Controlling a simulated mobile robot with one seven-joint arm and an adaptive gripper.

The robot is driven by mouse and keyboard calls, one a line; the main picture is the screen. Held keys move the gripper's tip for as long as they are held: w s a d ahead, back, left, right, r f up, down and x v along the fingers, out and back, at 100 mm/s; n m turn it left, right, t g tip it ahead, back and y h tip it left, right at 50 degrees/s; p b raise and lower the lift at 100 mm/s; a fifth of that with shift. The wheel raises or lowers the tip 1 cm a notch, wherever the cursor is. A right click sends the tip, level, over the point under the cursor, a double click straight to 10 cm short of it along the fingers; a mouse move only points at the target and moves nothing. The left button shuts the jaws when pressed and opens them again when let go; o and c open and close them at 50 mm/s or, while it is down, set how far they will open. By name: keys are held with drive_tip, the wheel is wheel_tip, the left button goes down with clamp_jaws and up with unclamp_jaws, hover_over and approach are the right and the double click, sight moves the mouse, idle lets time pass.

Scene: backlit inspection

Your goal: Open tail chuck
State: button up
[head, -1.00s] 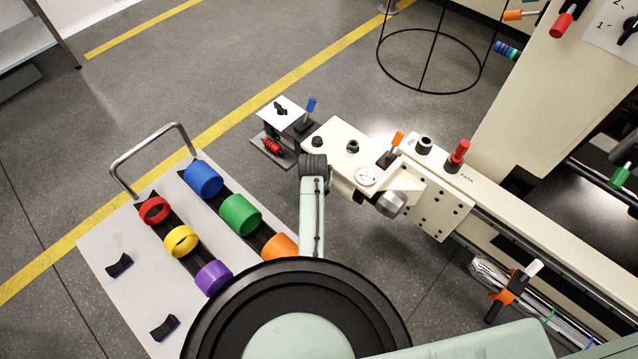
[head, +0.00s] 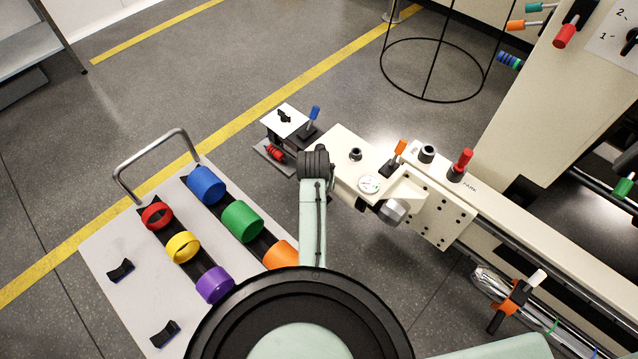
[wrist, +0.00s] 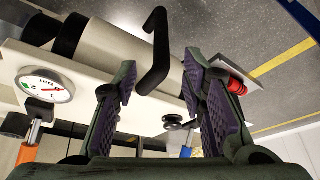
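The cream tailstock body (head: 345,150) stands at the centre of the head view, with a dial gauge (head: 368,184), an orange-topped lever (head: 400,147) and a grey cylindrical part (head: 391,211), which may be the tail chuck. In the wrist view the gauge (wrist: 45,85) and orange lever (wrist: 27,153) are at left. My gripper (wrist: 161,62) is open, with purple pads on its two fingers. A bent black handle (wrist: 155,52) shows between the fingertips; I cannot tell whether it touches them. In the head view my arm hides the gripper.
A red-topped lever (head: 461,164) stands right of the orange one. A small stand with a blue lever (head: 313,113) is behind the tailstock. A grey cart (head: 105,230) with several coloured rings is at left. A black wire frame (head: 430,97) stands on the floor behind.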

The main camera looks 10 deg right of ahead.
drive_tip(key=shift+v, duration=1.4)
